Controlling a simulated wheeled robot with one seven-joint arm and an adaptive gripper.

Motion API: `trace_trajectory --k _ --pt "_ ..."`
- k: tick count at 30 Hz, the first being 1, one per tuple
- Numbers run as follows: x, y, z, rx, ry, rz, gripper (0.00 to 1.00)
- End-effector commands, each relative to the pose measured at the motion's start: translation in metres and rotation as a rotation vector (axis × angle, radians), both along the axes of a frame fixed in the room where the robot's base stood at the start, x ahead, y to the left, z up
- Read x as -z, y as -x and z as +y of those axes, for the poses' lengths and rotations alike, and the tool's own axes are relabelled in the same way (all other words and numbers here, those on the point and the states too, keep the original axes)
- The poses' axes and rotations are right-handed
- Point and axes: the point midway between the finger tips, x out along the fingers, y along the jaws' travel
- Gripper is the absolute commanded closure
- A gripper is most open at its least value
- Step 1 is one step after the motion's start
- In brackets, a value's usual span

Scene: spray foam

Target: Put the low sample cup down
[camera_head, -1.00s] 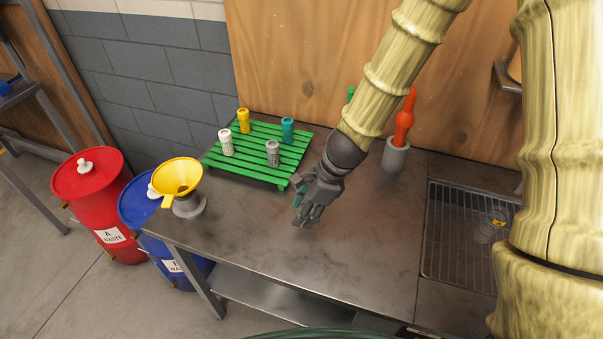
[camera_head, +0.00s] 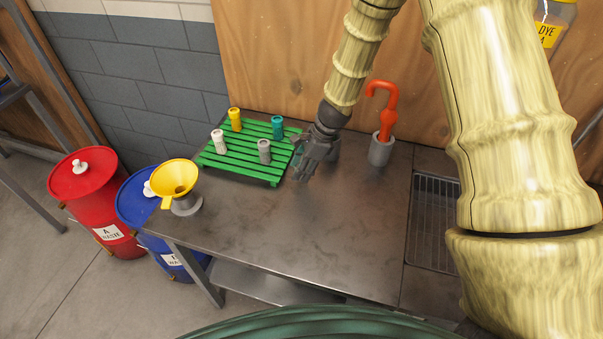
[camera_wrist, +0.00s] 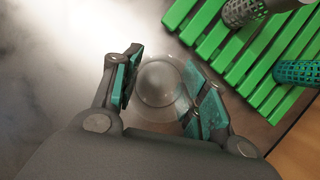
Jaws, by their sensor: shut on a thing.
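The low sample cup (camera_wrist: 158,80) is a clear, round, see-through cup in the wrist view. It sits between the teal pads of my gripper (camera_wrist: 166,92), which is shut on it. In the head view my gripper (camera_head: 304,165) is low over the steel bench, just right of the green rack, and the cup cannot be made out there. I cannot tell whether the cup's base touches the bench top (camera_head: 300,230).
The green slatted rack (camera_head: 242,168) holds several coloured perforated cylinders, close beside my gripper. A grey holder (camera_head: 380,150) with an orange umbrella-shaped thing (camera_head: 386,112) stands to the right. A yellow funnel (camera_head: 176,180) is at the bench's left end. The front bench is clear.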

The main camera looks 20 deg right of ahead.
Motion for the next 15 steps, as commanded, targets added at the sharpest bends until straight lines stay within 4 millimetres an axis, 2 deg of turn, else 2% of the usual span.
trace_trajectory --k 8,15 --pt "0.026 0.003 0.000 0.002 -0.002 0.004 0.71" --pt "0.034 0.002 0.001 0.001 -0.001 0.001 0.71"
